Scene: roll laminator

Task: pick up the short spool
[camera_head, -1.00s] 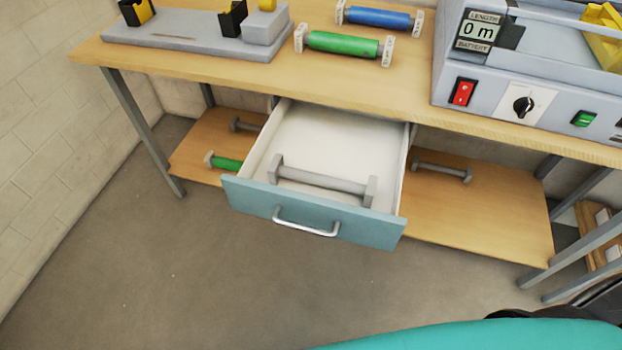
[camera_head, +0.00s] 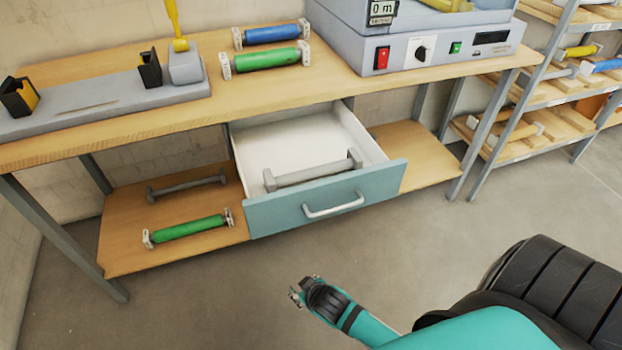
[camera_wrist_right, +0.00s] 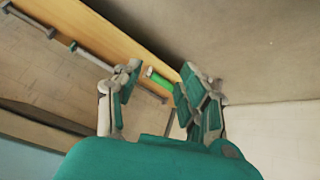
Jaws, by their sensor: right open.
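Several spools are in the head view, and I cannot tell for sure which one is called short. A grey spool (camera_head: 313,172) lies in the open drawer (camera_head: 265,150). On the lower shelf, left of the drawer, lie a thinner grey spool (camera_head: 187,186) and a green spool (camera_head: 187,229) with white ends. My right gripper (camera_head: 303,290) is in front of the drawer, over the floor, and apart from every spool. The right wrist view shows its fingers (camera_wrist_right: 159,70) open and empty, with a green spool (camera_wrist_right: 158,79) farther off between them. My left gripper is not in view.
The tabletop (camera_head: 240,95) holds a green spool (camera_head: 265,59), a blue spool (camera_head: 272,34), a grey stand (camera_head: 100,108) and the laminator (camera_head: 400,50). A rack (camera_head: 545,85) with more rolls stands at right. The floor in front is clear.

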